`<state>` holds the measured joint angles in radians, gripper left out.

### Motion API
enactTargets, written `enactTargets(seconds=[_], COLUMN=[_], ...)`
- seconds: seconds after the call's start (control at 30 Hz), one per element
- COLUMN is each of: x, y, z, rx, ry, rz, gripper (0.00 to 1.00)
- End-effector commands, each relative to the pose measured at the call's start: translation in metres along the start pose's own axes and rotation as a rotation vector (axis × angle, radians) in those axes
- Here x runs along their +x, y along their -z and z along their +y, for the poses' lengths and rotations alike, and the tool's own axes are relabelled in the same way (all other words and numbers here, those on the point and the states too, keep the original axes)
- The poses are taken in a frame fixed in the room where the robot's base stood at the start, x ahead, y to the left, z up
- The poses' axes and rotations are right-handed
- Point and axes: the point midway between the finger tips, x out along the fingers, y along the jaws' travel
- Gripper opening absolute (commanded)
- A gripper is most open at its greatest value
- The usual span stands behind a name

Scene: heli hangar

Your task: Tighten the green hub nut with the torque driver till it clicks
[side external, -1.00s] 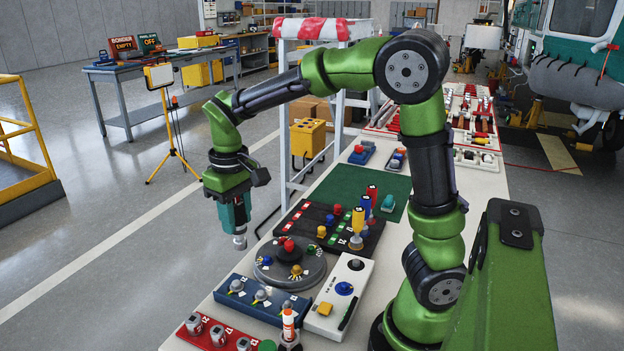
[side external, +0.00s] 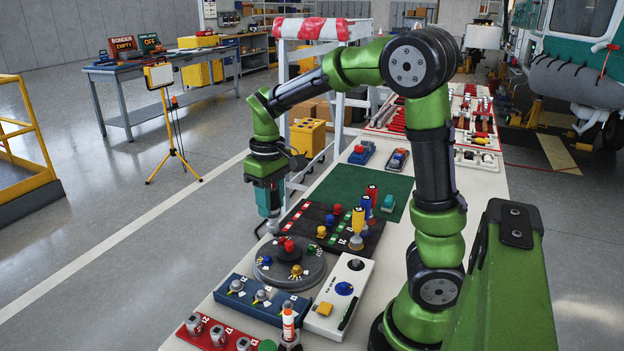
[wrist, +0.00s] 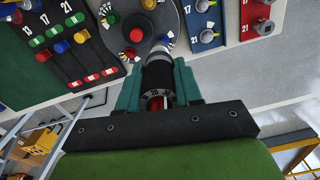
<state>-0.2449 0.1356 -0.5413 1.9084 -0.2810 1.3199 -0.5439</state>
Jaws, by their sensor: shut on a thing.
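My gripper (side external: 267,200) is above the table's left edge in the side view, pointing down. In the wrist view its teal fingers (wrist: 158,90) are shut on the torque driver (wrist: 158,72), a dark cylinder with a numbered ring and some red near the fingers. The driver's tip reaches toward the round grey hub (wrist: 172,18) and looks apart from it in the side view, where the hub (side external: 310,279) lies lower. The green nut (wrist: 113,17) shows on the hub in the wrist view, beside a red one (wrist: 136,34). The exact gap is hard to tell.
A black board (side external: 312,221) with coloured knobs and upright drivers (side external: 357,222) stands behind the hub. A blue block (side external: 250,297), a red rack (side external: 205,334) and a white box (side external: 338,300) stand in front. A white ladder frame (side external: 292,110) rises behind the table's left edge.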

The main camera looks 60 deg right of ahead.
Motion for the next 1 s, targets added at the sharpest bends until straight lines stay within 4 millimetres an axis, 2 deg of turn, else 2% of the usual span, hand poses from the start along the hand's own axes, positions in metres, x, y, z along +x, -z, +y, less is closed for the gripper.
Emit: enactTargets(seconds=[0.03, 0.1, 0.2, 0.27, 0.5, 1.0], x=[0.004, 0.010, 0.018, 0.023, 0.031, 0.066], y=[-0.008, -0.018, -0.033, -0.040, -0.043, -0.043], z=[0.023, 0.047, 0.072, 0.082, 0.085, 0.085], rx=[0.015, 0.000, -0.049, -0.098, -0.257, -0.266], ry=[0.003, 0.004, 0.005, 0.003, -0.009, -0.010], rz=[-0.001, -0.001, 0.000, 0.001, 0.007, 0.007], gripper=[0.00, 0.00, 0.00, 0.00, 0.00, 0.00])
